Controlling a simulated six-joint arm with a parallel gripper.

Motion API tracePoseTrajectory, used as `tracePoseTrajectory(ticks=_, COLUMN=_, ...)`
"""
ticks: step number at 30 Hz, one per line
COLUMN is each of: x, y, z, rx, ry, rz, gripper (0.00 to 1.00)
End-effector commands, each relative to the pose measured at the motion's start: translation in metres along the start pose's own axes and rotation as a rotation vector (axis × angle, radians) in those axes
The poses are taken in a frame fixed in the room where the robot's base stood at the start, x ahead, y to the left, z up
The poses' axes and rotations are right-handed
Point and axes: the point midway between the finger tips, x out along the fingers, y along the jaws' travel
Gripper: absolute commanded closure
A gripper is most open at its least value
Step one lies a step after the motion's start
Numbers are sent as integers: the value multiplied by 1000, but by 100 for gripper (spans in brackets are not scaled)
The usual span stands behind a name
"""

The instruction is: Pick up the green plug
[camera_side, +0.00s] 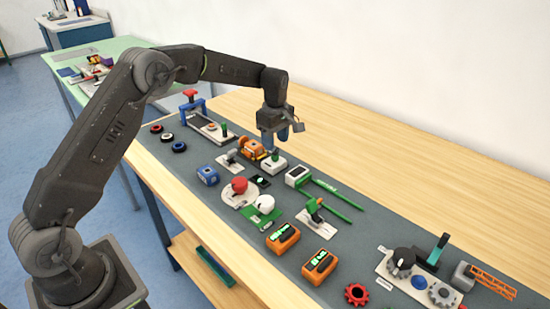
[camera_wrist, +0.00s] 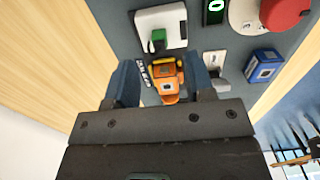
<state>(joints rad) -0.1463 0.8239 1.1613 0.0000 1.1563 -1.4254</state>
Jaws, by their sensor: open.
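The green plug (camera_wrist: 157,40) stands on a white block (camera_wrist: 172,20) at the top middle of the wrist view. In the side view the green plug (camera_side: 275,156) shows just below my gripper, on the white block (camera_side: 273,168). My gripper (camera_side: 283,138) has blue fingers and points down above the mat. In the wrist view my gripper (camera_wrist: 160,64) is open and empty. Its fingers frame an orange device (camera_wrist: 168,80), and the plug lies beyond their tips. The height between fingertips and plug is hard to tell.
The orange device (camera_side: 253,148) is close beside the white block. A white box with green rods (camera_side: 325,187) lies to the right. A red dome (camera_side: 240,184), a white dome (camera_side: 265,203) and a blue box (camera_side: 208,175) stand nearby. The wooden table (camera_side: 430,180) behind is bare.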

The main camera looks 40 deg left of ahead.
Motion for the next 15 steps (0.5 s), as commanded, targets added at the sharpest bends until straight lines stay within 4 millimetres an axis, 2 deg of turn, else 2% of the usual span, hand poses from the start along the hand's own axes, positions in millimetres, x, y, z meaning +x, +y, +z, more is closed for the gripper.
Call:
tracePoseTrajectory(ticks=4, x=12, y=0, z=0, rx=0, ry=0, rz=-3, gripper=51)
tracePoseTrajectory(ticks=10, x=42, y=0, z=-2, rx=0, ry=0, rz=-4, gripper=51)
tracePoseTrajectory(ticks=15, x=53, y=0, z=-2, rx=0, ry=2, rz=0, gripper=51)
